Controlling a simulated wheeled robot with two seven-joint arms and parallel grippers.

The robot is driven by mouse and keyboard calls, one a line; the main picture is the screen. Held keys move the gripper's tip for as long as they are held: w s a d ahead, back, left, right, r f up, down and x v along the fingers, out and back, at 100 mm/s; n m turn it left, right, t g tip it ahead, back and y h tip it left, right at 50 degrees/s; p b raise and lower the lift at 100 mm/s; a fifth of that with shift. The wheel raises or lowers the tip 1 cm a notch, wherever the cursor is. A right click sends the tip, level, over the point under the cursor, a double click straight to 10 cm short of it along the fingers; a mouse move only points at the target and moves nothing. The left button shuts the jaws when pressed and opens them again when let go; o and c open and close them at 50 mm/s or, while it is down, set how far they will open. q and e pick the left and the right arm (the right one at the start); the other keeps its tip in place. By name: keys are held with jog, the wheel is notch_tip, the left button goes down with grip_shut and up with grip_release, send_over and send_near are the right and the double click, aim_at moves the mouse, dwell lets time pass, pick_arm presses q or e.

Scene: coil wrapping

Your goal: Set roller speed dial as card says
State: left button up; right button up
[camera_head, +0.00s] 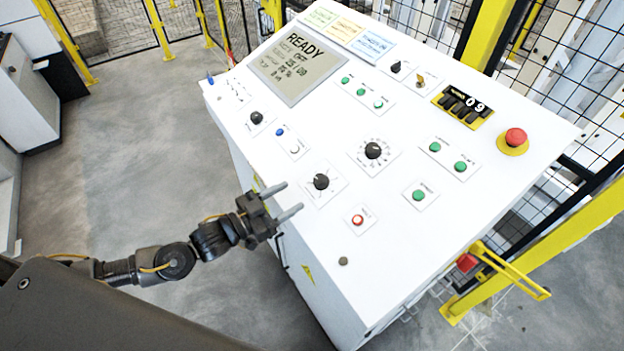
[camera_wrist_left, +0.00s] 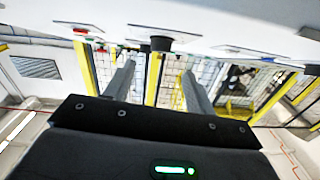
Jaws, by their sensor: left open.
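The white control panel (camera_head: 290,135) carries several black dials. One black dial (camera_head: 321,181) is closest to my left gripper, and another with a ring of scale marks (camera_head: 373,150) sits to its right. A third black dial (camera_head: 257,117) is further left. Their labels are too small to read. Green, orange and blue cards (camera_head: 346,28) lie along the panel's top edge; their text is not legible. My left gripper (camera_head: 293,197) is open and empty, just left of the nearest dial. In the left wrist view a black knob (camera_wrist_left: 161,43) shows beyond and between the open fingers.
A display (camera_head: 298,65) reads READY. A red emergency button (camera_head: 515,138) is at the right. A red-ringed button (camera_head: 358,219) and green buttons (camera_head: 419,195) lie near the dials. Yellow-post fencing stands behind; open floor lies left.

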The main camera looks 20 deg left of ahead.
aim_at(313, 182)
pick_arm(q)
jog(key=p+x, duration=0.2)
jog(key=x, duration=0.6)
jog(key=shift+p, duration=0.35)
jog(key=c, duration=1)
jog(key=shift+o, duration=0.2)
jog(key=m+g+h+b, duration=0.1)
jog(key=m, duration=0.1)
jog(key=m+g+h+b, duration=0.1)
jog(key=m+g+b, duration=0.1)
jog(key=w+m+g+h+b, duration=0.1)
jog(key=h+b, duration=0.1)
jog(key=shift+a+f+m+g, duration=0.25)
jog(key=shift+a+m+g, duration=0.05)
jog(key=shift+a+m, duration=0.1)
jog(key=shift+r+m+g, duration=0.1)
jog(key=shift+m+g, duration=0.3)
jog(key=shift+s+r+m+g+h, duration=0.1)
jog(key=shift+r+m+g+h, duration=0.1)
jog(key=shift+m+g+h, duration=0.1)
